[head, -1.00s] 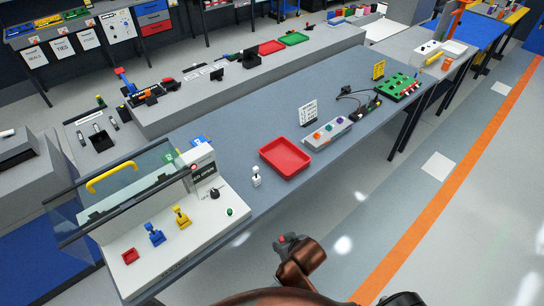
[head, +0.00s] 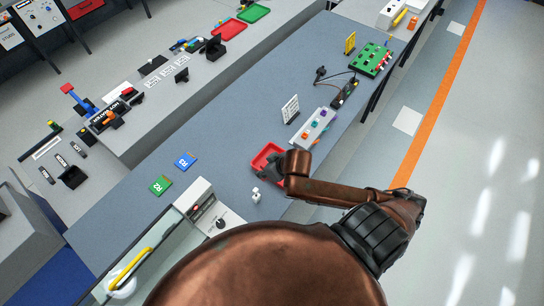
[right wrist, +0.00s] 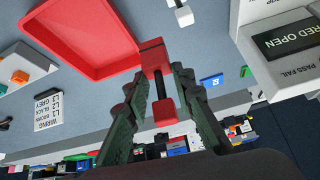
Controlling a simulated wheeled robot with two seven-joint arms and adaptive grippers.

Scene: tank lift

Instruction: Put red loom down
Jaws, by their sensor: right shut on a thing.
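My right gripper (head: 272,170) is over the red tray (head: 267,150) on the grey bench in the head view, and its arm hides part of the tray. In the right wrist view the right gripper (right wrist: 158,80) is shut on the red loom (right wrist: 164,113), which shows as two red blocks with a dark length between them. The red tray (right wrist: 70,55) is at the upper left there, with the loom's upper red block close to its rim in the picture. I cannot tell whether they touch. My left gripper is not in view.
A grey box with coloured knobs (head: 313,129) and a white sign (head: 290,108) stand beyond the tray. A small white switch (head: 256,195) stands near it. Green (head: 160,185) and blue (head: 186,161) cards lie to the left. The bench between cards and sign is clear.

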